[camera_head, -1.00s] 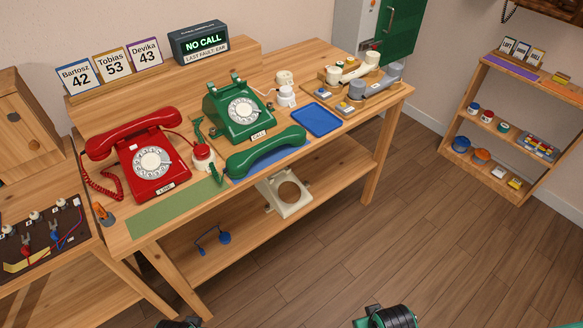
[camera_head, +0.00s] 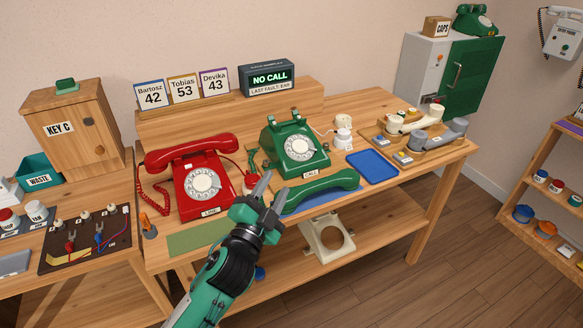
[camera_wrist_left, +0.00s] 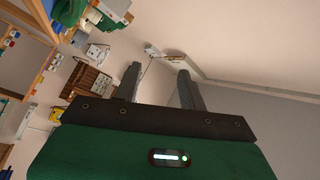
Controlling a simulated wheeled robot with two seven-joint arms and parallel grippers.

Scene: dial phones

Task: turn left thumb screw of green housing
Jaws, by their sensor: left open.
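The green housing (camera_head: 300,146) is the green dial phone, standing upright on the workbench with its dial facing forward and its cradle bare. My right gripper does not show.
A red phone (camera_head: 203,184) stands left of the green one. A blue tray (camera_head: 372,167) and a wooden tray with handsets (camera_head: 411,127) lie to the right. A sign (camera_head: 267,79) reads NO CALL. A wooden cabinet (camera_head: 75,128) and a green-doored cabinet (camera_head: 472,75) flank the bench.

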